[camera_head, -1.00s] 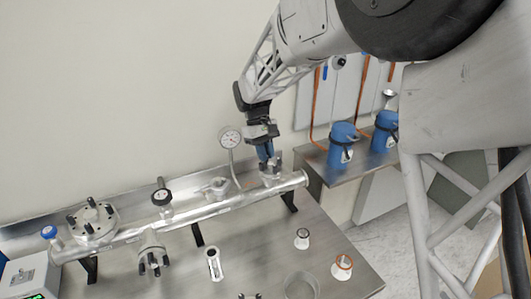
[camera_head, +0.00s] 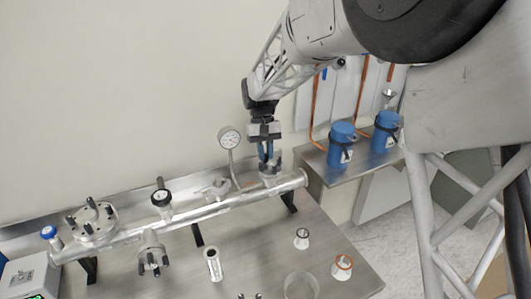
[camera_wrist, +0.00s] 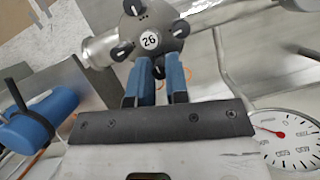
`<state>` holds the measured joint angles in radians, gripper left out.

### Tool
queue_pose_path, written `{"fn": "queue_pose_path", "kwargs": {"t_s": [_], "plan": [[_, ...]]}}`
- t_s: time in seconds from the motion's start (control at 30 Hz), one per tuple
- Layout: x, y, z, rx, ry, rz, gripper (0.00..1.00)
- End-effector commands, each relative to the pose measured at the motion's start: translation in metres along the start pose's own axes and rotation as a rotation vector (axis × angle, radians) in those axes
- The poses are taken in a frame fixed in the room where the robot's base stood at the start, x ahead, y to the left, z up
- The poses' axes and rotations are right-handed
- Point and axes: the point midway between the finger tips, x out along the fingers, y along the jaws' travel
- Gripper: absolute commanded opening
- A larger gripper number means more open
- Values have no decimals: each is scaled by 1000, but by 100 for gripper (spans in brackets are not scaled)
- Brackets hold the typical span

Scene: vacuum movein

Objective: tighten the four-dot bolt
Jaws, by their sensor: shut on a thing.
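My gripper (camera_head: 265,150) points down at the right end of the silver pipe, over a small grey flange (camera_head: 272,172). In the wrist view my gripper's blue fingers (camera_wrist: 157,68) are shut on a dark bolt (camera_wrist: 159,72) at the near rim of that flange (camera_wrist: 150,28). The flange has a round white number label and other dark bolts: left (camera_wrist: 122,50), top (camera_wrist: 133,6) and right (camera_wrist: 180,28). The fingers partly hide the held bolt.
The silver pipe (camera_head: 215,207) runs along the bench. A pressure gauge (camera_head: 230,139) stands close left of my gripper. A larger bolted flange (camera_head: 92,223) and a valve (camera_head: 161,198) are further left. Blue canisters (camera_head: 340,145) stand on a shelf at right. The front bench holds loose parts.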

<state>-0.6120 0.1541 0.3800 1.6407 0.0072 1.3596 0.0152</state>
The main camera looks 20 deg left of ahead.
Motion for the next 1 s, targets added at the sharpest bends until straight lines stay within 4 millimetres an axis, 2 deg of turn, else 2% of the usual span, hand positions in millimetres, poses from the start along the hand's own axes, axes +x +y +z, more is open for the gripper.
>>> {"fn": "queue_pose_path", "kwargs": {"t_s": [0.03,0.1,0.57,1.0], "plan": [[0,0,0,0,0,0,17],[0,0,0,0,0,0,26],[-7,0,0,-1,1,0,26],[-57,0,0,0,2,0,26]]}}
